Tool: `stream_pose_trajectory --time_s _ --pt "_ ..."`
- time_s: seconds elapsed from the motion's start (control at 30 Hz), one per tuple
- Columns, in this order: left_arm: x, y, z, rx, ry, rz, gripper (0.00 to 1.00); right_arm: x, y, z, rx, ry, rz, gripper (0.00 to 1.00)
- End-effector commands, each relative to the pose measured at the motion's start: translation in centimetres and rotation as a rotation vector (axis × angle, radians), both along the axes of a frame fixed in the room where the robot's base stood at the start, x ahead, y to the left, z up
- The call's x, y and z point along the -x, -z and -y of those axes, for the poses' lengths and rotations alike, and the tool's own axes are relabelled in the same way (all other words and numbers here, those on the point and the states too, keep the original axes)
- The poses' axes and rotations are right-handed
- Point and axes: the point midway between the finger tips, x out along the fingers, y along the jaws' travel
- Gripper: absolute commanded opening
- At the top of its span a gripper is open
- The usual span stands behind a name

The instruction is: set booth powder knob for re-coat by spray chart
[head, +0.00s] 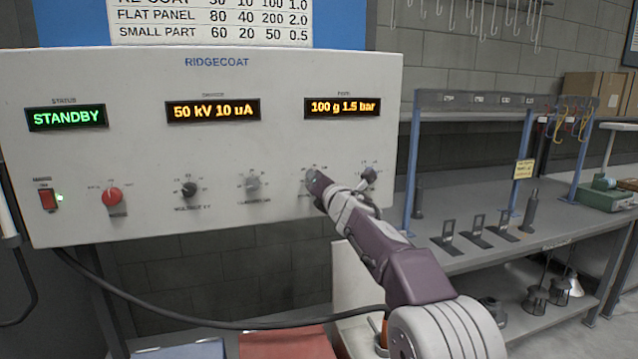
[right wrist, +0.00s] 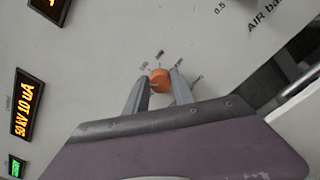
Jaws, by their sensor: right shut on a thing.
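The spray booth panel (head: 220,140) reads STANDBY, 50 kV 10 uA, and 100 g 1.5 bar on its powder display (head: 342,107). The powder knob is orange in the right wrist view (right wrist: 160,78); in the head view my gripper covers it. My right gripper (head: 317,182) is shut on this knob, with one finger on either side in the right wrist view (right wrist: 162,82). The spray chart (head: 215,22) is above the panel. Its top visible row, RE-COAT, is partly cut off and reads 50, 10, 100, 1.0. My left gripper is not in view.
The dark air knob (head: 369,174) is just right of my right gripper. A grey knob (head: 252,184), a dark voltage knob (head: 189,188), a red selector (head: 112,196) and a red power switch (head: 47,199) run leftward. A workbench (head: 480,185) stands at the right.

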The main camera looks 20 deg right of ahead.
Motion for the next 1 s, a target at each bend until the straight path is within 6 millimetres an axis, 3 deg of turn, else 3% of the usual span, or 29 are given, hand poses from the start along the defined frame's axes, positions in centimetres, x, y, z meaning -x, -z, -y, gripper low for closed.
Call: stream_pose_trajectory --time_s 0.4,0.9,0.93,1.0 --pt "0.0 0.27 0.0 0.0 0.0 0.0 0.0 -0.13 0.68 -0.1 0.143 -0.001 -0.007 0.0" --pt "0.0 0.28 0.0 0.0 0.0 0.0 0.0 -0.14 0.73 -0.1 0.156 -0.002 -0.007 0.0" --pt "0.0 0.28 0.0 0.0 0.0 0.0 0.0 -0.14 0.72 -0.1 0.156 -0.002 -0.007 0.38" --pt "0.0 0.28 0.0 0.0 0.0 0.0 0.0 -0.12 0.62 -0.08 0.156 -0.001 -0.005 0.52"
